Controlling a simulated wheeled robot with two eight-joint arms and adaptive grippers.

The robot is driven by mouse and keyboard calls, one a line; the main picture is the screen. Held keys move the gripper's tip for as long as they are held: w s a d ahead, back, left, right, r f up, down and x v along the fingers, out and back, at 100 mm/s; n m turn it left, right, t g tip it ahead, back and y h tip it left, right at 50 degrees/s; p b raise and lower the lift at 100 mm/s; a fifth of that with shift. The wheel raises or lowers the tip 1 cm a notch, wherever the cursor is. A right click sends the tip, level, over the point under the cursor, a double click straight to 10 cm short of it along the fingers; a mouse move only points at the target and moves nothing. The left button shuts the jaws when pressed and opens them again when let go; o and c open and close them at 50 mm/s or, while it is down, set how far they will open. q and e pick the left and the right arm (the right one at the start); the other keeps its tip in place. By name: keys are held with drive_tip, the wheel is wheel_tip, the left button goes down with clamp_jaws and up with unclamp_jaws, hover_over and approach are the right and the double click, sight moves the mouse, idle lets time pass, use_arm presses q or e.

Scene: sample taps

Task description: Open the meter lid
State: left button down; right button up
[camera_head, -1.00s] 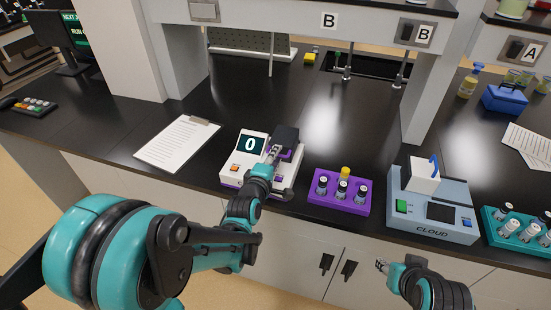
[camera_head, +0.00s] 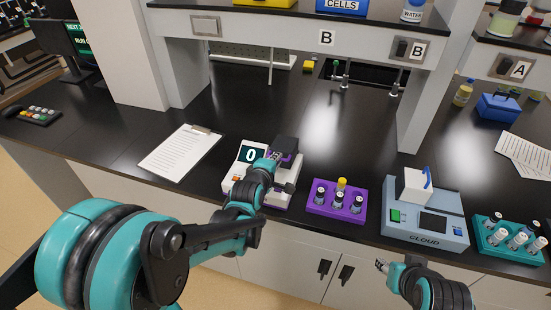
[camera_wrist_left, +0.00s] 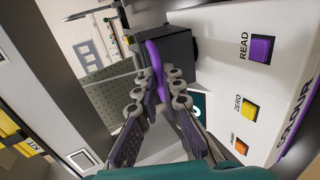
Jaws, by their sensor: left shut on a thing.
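The meter (camera_head: 235,186) is a white box on the bench with a display reading 0. Its dark lid (camera_head: 287,144) is at the back right of the top; I cannot tell how far it is tilted. A purple handle (camera_wrist_left: 156,62) runs along the lid (camera_wrist_left: 180,45) in the left wrist view. My left gripper (camera_head: 274,157) is over the meter, its fingers (camera_wrist_left: 160,85) closed around the purple handle. The wrist hides part of the meter's front. My right gripper (camera_head: 381,266) is low in front of the bench, away from the meter, too small to read.
A purple rack (camera_head: 318,207) with several vials stands right of the meter. Beyond it are a blue-grey CLOUD device (camera_head: 400,232) and a teal vial rack (camera_head: 500,250). A clipboard (camera_head: 180,152) lies to the left. The bench behind the meter is clear (camera_head: 300,110).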

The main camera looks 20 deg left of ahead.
use_arm(q)
drive_tip(key=w+r+g+p, duration=0.2)
drive_tip(key=p, duration=0.1)
drive_tip(key=w+r+g+p, duration=0.2)
drive_tip(key=r+p, duration=0.1)
drive_tip(key=p, duration=0.1)
drive_tip(key=shift+w+d+r, duration=0.1)
drive_tip(key=shift+w+r, duration=0.1)
drive_tip(key=shift+r, duration=0.1)
drive_tip(key=w+r+g+p, duration=0.1)
drive_tip(key=w+g+p, duration=0.2)
drive_tip(key=w+g, duration=0.1)
drive_tip(key=w, duration=0.1)
drive_tip(key=w+r+g+p, duration=0.1)
drive_tip(key=w+g+p, duration=0.1)
drive_tip(key=shift+w+d+r+p, duration=0.1)
drive_tip(key=shift+w+r+p, duration=0.1)
drive_tip(key=shift+r+p, duration=0.15)
drive_tip(key=shift+w+g, duration=0.7)
drive_tip(key=shift+w+d+f+p, duration=0.15)
drive_tip(key=shift+w+p, duration=0.25)
drive_tip(key=shift+w, duration=0.5)
